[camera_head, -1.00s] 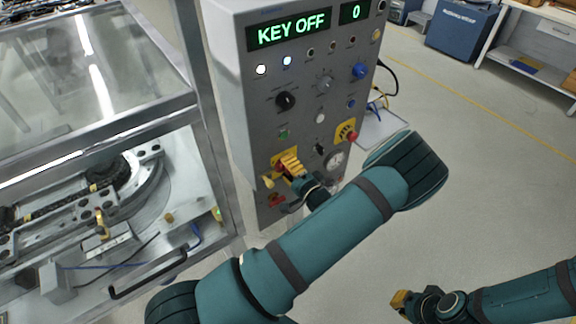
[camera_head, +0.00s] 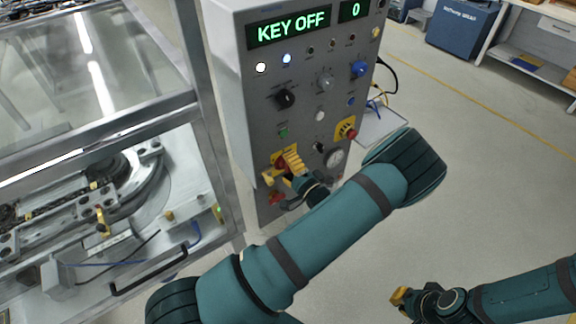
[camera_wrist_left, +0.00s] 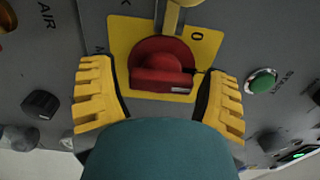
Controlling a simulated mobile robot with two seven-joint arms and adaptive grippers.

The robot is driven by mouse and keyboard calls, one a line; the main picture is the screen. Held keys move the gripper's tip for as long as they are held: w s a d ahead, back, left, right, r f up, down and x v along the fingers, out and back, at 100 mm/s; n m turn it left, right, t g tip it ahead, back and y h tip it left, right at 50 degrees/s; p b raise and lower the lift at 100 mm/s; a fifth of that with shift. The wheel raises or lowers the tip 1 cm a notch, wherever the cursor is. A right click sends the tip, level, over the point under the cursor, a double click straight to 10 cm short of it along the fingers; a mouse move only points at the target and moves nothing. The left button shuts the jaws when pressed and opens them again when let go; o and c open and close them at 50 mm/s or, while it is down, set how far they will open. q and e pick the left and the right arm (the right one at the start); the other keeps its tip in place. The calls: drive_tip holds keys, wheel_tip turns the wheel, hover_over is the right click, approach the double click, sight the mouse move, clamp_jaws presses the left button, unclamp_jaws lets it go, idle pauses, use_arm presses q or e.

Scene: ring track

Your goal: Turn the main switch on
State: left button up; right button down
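The main switch is a red rotary knob (camera_wrist_left: 162,65) on a yellow plate (camera_wrist_left: 118,32), with a "0" mark to its right in the left wrist view. In the head view the red knob (camera_head: 281,162) is partly hidden by my gripper, low on the grey control panel (camera_head: 233,100). My left gripper (camera_wrist_left: 160,82) is open, with one yellow finger on each side of the knob; I cannot tell whether they touch it. It also shows in the head view (camera_head: 285,172). My right gripper (camera_head: 401,298) is low at the right, away from the panel; its opening is unclear.
The panel display (camera_head: 288,26) reads "KEY OFF", and a smaller one (camera_head: 353,11) reads "0". A red emergency button (camera_head: 350,133) is right of the switch. A green START button (camera_wrist_left: 262,81) is close to the fingers. A glass-topped metal enclosure (camera_head: 100,125) stands left.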

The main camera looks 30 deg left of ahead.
use_arm(q)
drive_tip(key=v, duration=1.2)
idle(0.3)
wheel_tip(320, 180, down, 14)
drive_tip(key=s+d+n+h+b, duration=0.1)
drive_tip(key=n+h+b, duration=0.15)
drive_tip(key=h, duration=0.75)
drive_tip(key=s+d+f+n+g+h+b, duration=0.2)
drive_tip(key=s+d+n+g+h+b, duration=0.2)
drive_tip(key=s+d+h, duration=0.6)
drive_tip(key=shift+s+f+g+h, duration=0.3)
drive_tip(key=shift+s+g, duration=0.1)
drive_tip(key=shift+s, duration=0.1)
